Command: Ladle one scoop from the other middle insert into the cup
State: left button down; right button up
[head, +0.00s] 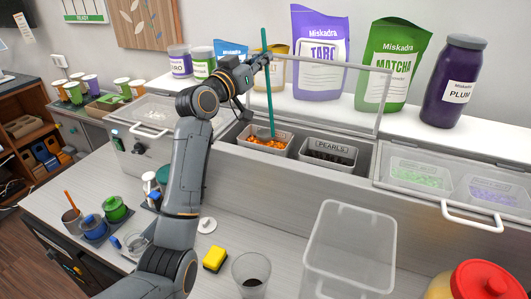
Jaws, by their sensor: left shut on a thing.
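My left gripper (263,62) is shut on the upper part of a teal ladle (269,100), which stands nearly upright. The right middle insert (328,163), labelled PEARLS, holds dark content. A clear cup (251,272) with something dark in its bottom stands on the front counter, well below and in front of the inserts. My right gripper is not in view.
A raised clear lid (345,68) stands behind the middle inserts. A closed clear lid (455,179) covers the right-hand inserts. An empty clear bin (349,247) stands right of the cup; a yellow sponge (215,259) lies left of it. Pouches and a purple jar (453,85) line the back shelf.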

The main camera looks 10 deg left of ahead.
pick_arm(q)
notch_tip(320, 180, down, 6)
jog(key=b, duration=0.4)
jog(key=shift+f, duration=0.2)
dwell(1.1)
notch_tip(320, 180, up, 11)
jog(key=p, duration=0.8)
jog(key=shift+r, duration=0.15)
dwell(0.4)
jog(key=shift+s, duration=0.1)
dwell(0.8)
